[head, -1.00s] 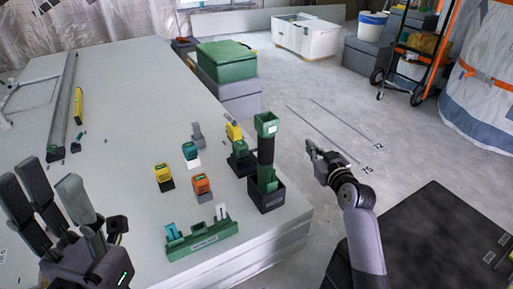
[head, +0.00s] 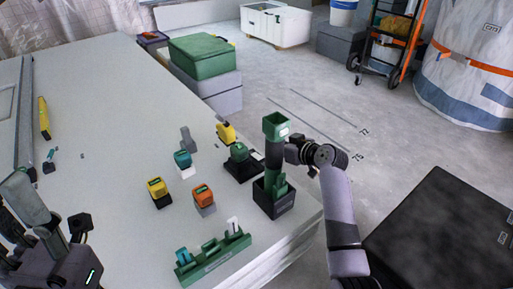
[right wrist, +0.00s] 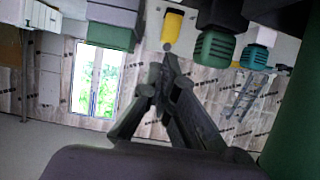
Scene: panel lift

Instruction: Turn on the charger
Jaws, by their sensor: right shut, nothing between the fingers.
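No unit is clearly readable as the charger. One candidate is a dark base with a green block on it (head: 240,163), left of a tall black and green tool (head: 273,160) standing in a black holder. Another is a long green rack (head: 213,262) at the table's front, with a teal piece and a white piece upright in it. My right gripper (head: 293,151) is shut and empty just right of the tall tool; its fingers (right wrist: 167,72) also show in the right wrist view. Whether it touches the tool is unclear. My left gripper (head: 55,215) is open and empty at the left.
Small blocks stand on the table: yellow (head: 157,188), orange (head: 203,195), teal (head: 183,160) and another yellow (head: 226,132). A green box (head: 205,55) sits on a grey one behind. Floor right of the table is clear up to a dark platform (head: 440,225).

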